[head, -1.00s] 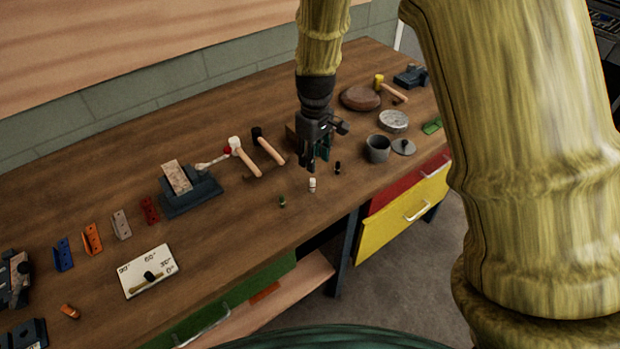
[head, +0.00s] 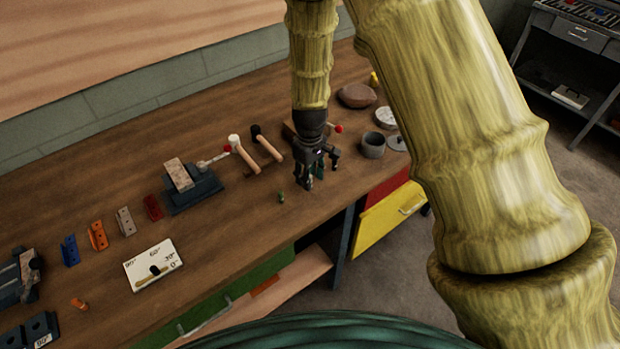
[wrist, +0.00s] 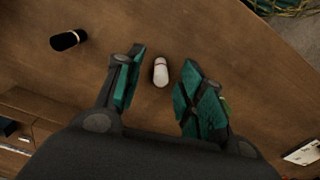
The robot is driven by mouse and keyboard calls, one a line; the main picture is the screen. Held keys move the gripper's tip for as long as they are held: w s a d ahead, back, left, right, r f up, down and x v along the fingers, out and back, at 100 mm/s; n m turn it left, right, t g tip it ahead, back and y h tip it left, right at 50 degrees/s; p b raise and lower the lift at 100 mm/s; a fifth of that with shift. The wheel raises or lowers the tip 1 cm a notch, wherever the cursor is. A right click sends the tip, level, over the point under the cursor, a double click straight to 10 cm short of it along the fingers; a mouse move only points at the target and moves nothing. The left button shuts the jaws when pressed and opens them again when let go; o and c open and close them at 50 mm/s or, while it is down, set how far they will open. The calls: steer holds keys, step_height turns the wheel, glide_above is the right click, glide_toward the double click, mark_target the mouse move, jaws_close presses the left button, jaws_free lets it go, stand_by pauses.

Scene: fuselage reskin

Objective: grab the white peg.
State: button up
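The white peg (wrist: 161,72) stands out on the brown bench in the wrist view, a small rounded white piece with a thin reddish band. It lies between and slightly beyond the two green-padded fingertips of my gripper (wrist: 157,88), with gaps on both sides. My gripper is open and empty. In the head view my gripper (head: 317,184) is low over the bench near its front edge, and the white peg is hidden behind it.
A black peg (wrist: 68,40) lies at the upper left in the wrist view. A small green peg (head: 280,197) stands left of my gripper in the head view. A grey cup (head: 373,146) is to the right, and mallets (head: 247,160) lie behind to the left.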

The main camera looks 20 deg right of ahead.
steer(key=shift+f, duration=0.75)
steer(key=shift+c, duration=0.5)
jaws_close()
steer(key=shift+r, duration=0.15)
